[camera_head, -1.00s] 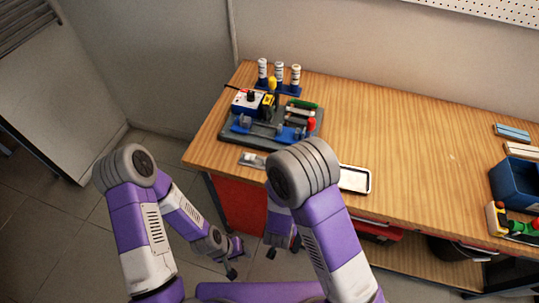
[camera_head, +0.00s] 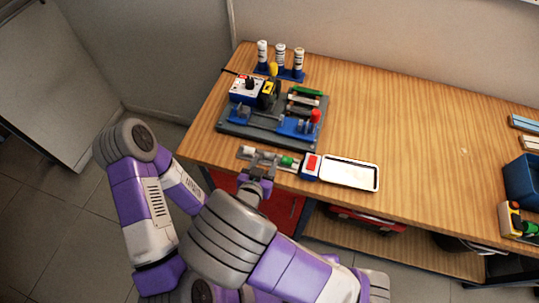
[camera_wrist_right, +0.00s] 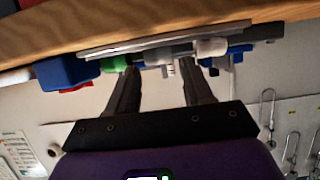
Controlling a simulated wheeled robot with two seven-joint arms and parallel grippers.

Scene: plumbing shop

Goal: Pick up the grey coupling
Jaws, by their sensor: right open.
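My right gripper (camera_head: 262,163) is at the front edge of the bench, pointing at a low grey strip (camera_wrist_right: 100,52) that holds small fittings. Its jaws are open. In the right wrist view the two dark fingers (camera_wrist_right: 160,72) point toward the strip, with a grey fitting (camera_wrist_right: 157,56), likely the grey coupling, roughly between their tips. A green fitting (camera_head: 288,161) and a white fitting (camera_head: 248,150) lie on either side of it. In the head view the gripper partly hides the grey fitting. I cannot tell whether the fingers touch it. My left gripper is hidden behind my right arm.
A blue box with a red top (camera_head: 311,165) and a white tray (camera_head: 349,174) stand right of the strip. A dark fixture board (camera_head: 235,130) with blue clamps lies behind it. White bottles (camera_head: 280,55) stand at the back. The bench middle is clear.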

